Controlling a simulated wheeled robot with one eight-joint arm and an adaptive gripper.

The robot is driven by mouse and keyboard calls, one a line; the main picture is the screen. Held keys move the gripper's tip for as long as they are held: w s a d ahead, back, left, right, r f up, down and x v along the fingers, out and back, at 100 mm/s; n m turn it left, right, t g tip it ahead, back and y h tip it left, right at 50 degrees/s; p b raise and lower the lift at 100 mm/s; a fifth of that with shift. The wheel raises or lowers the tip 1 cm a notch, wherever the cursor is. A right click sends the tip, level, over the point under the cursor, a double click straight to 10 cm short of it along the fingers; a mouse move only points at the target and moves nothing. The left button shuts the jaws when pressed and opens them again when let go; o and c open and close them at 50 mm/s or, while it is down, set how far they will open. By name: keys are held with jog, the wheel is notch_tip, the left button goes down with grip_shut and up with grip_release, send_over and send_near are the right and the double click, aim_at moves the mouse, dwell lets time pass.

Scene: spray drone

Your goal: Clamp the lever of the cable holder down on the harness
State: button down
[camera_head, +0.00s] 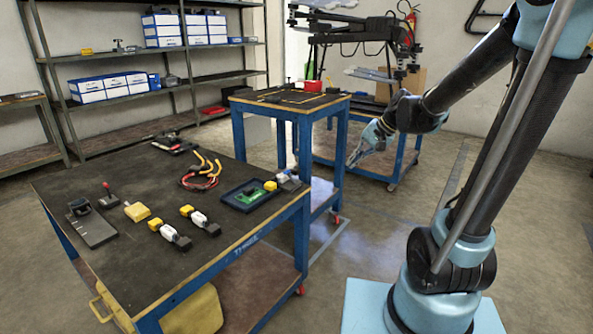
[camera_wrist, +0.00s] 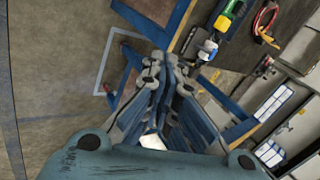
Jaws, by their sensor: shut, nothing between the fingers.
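A red and yellow cable harness (camera_head: 203,175) lies in loops on the dark top of the near workbench; it also shows in the wrist view (camera_wrist: 265,24). A small grey and white fixture (camera_head: 288,181) sits at the bench's right edge, and a white and blue part (camera_wrist: 208,46) shows near the tray in the wrist view. I cannot tell for sure which part is the cable holder, or how its lever stands. My gripper (camera_head: 362,153) is shut and empty, in the air right of the bench, apart from everything on it. It also shows in the wrist view (camera_wrist: 165,72).
A dark tray (camera_head: 232,200) with a green board (camera_head: 252,196) lies beside the harness. A red-knobbed tool (camera_head: 108,194), a grey device (camera_head: 88,222) and yellow-white connectors (camera_head: 168,234) occupy the bench's left and front. A second table (camera_head: 300,112) stands behind. Floor is clear between bench and base.

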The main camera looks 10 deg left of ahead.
jog(key=w+a+f+m+y, duration=0.1)
jog(key=w+a+f+y, duration=0.15)
jog(key=w+a, duration=0.85)
jog(key=g, duration=0.1)
send_near(291, 178)
jog(key=shift+y, duration=0.35)
jog(key=w+a+f, duration=0.1)
jog(key=a, duration=0.1)
jog(key=w+a+f, duration=0.1)
jog(key=a, duration=0.1)
jog(key=w+a+f, duration=0.1)
jog(key=shift+a+f, duration=0.1)
jog(key=shift+a, duration=0.3)
jog(key=shift+w+d+m, duration=0.15)
jog(key=shift+w+m, duration=0.05)
jog(key=shift+m, duration=0.1)
